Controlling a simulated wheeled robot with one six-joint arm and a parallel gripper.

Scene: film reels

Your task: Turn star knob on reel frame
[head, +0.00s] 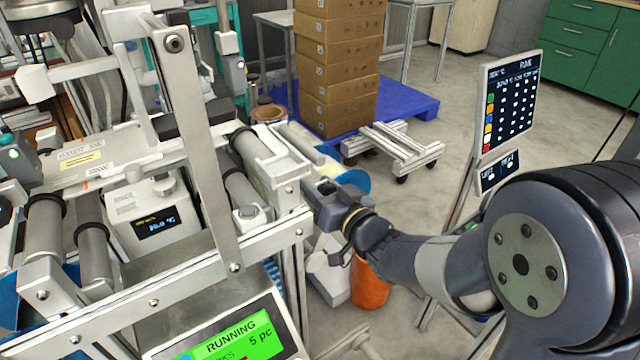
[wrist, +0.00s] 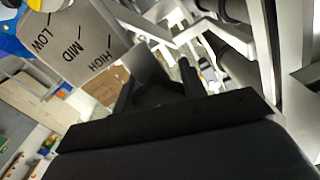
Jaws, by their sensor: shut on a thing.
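My gripper (head: 326,190) reaches from the right to the right end of the reel frame (head: 268,243) in the head view. In the wrist view its dark fingers (wrist: 156,76) are shut on a dark piece, which I take to be the star knob (wrist: 155,94). The knob's lobes and outline are not clear there, and in the head view the gripper hides it. A grey plate (wrist: 78,48) printed LOW, MID and HIGH, with tick marks, is beside the fingers in the wrist view. The knob's pointing direction cannot be told.
A green RUNNING screen (head: 236,340) sits low on the frame. A slanted link bar (head: 205,150) and rollers (head: 240,190) crowd the left. An orange bin (head: 369,283) stands below my wrist. A sign board (head: 508,105) stands right, stacked boxes (head: 338,60) behind.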

